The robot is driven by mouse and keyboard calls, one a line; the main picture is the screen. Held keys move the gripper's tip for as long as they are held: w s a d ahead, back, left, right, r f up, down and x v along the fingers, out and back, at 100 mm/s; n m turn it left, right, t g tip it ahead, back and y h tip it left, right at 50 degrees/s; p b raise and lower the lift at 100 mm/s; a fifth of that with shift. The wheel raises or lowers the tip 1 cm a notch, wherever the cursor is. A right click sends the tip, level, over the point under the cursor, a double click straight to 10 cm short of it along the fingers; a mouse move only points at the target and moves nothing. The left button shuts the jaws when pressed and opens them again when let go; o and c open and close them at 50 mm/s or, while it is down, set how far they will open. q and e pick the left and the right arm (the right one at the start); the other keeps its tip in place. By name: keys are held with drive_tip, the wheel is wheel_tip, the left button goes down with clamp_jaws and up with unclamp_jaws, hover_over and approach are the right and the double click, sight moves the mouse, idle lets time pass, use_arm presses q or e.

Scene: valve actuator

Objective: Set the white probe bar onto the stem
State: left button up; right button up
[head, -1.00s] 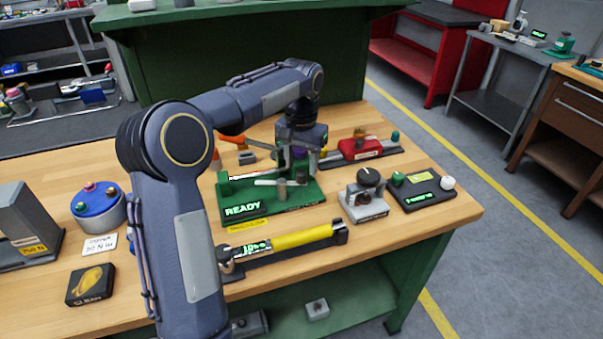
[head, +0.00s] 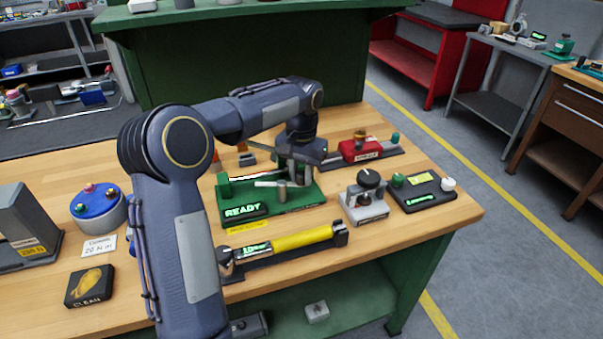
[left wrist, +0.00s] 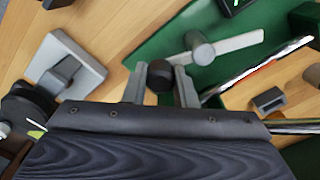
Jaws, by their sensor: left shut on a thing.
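The white probe bar (head: 268,184) lies roughly level above the green base (head: 310,196) with the lit READY sign. It also shows in the left wrist view (left wrist: 237,43), with a grey cylinder (left wrist: 200,48) at its middle. That cylinder stands upright in the head view (head: 282,192); whether the bar rests on a stem cannot be told. My left gripper (head: 301,178) is over the base's right part. In the left wrist view its two fingers (left wrist: 161,88) are shut around a dark round knob (left wrist: 160,70) near the bar's end. My right gripper is out of view.
A yellow-handled wrench (head: 303,238) lies in front of the base. A grey block with a black knob (head: 368,180) and a dark control box (head: 425,190) stand to the right. A red unit (head: 360,150) sits behind. The bench's front right is clear.

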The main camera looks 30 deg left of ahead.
use_arm(q)
drive_tip(key=m, duration=0.1)
drive_tip(key=s+m+p, duration=0.1)
drive_tip(key=m, duration=0.1)
drive_tip(key=shift+s+d+r, duration=0.15)
drive_tip(key=shift+s+d, duration=0.05)
drive_tip(key=shift+d, duration=0.05)
drive_tip(key=shift+s+a+m+p, duration=0.2)
drive_tip(key=shift+s+m+p, duration=0.5)
drive_tip(key=shift+m, duration=1.15)
drive_tip(key=shift+s+a+m+p, duration=0.15)
drive_tip(key=shift+s+m+p, duration=0.5)
drive_tip(key=shift+m, duration=1.25)
drive_tip(key=shift+s+a+m+p, duration=0.2)
drive_tip(key=shift+s+m+p, duration=0.5)
drive_tip(key=shift+m, duration=1.15)
drive_tip(key=shift+s, duration=0.1)
drive_tip(key=o, duration=1)
